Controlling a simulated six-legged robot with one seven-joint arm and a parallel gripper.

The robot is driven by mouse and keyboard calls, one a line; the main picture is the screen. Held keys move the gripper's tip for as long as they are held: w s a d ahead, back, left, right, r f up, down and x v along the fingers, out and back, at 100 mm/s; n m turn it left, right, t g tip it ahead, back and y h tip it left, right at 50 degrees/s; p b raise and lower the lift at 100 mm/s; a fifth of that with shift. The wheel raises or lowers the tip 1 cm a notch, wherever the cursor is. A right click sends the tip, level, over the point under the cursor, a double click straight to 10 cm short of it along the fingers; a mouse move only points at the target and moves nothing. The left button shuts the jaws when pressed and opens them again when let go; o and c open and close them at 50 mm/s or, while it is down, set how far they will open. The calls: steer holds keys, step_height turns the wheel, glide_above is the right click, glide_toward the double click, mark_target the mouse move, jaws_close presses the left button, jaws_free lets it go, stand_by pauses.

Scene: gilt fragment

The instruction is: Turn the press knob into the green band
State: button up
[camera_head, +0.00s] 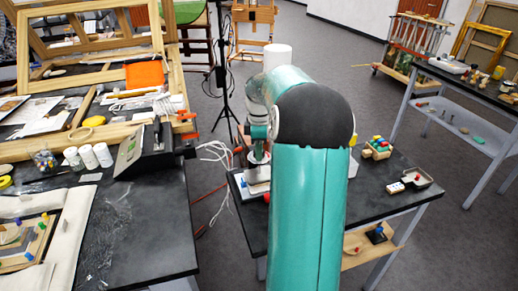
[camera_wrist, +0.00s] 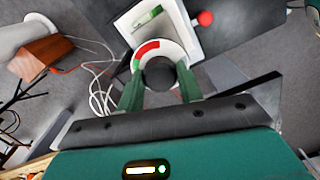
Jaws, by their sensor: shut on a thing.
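The press knob (camera_wrist: 159,74) is a dark round knob in the wrist view, in the middle of a pale round dial (camera_wrist: 174,52). A red band (camera_wrist: 148,47) runs along the dial's far side, with a small green part (camera_wrist: 135,64) at its left end. No pointer mark on the knob is clear to me. My gripper (camera_wrist: 160,82) has its two green fingers on either side of the knob, shut on it. In the head view my arm hides the knob and most of the press; part of a pale base (camera_head: 258,188) shows on the black table.
A red ball (camera_wrist: 205,18) sits right of the dial. White cables (camera_wrist: 98,98) hang left of the press. In the head view, a block toy (camera_head: 377,148) and an open small case (camera_head: 415,178) lie right of my arm. A cluttered workbench (camera_head: 140,215) stands left.

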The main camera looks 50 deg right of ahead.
steer(key=shift+r+m, duration=0.1)
steer(key=shift+m, duration=0.2)
steer(key=o, duration=1)
step_height(320, 180, up, 14)
stand_by(0.6)
